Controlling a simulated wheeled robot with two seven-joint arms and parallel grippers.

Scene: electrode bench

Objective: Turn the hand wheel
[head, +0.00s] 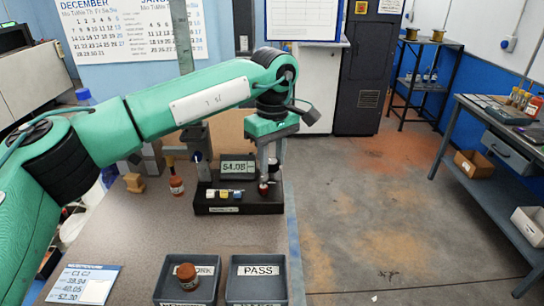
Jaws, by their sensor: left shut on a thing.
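My left arm reaches in from the left over the bench. Its gripper (268,176) points down at the right end of a black instrument (238,207) with a display (238,168) that seems to read 54.05. The gripper is shut on a small dark red part (263,189) at the instrument's right end, seemingly the hand wheel. The fingers partly hide it, so its outline is unclear. My right gripper is not in view.
Two grey trays stand at the front, one marked PASS (257,299) and one (166,292) holding a brown-red jar (187,275). Another small jar (176,186) stands left of the instrument. A printed card (85,284) lies at the front left. Bare bench top (140,235) lies between.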

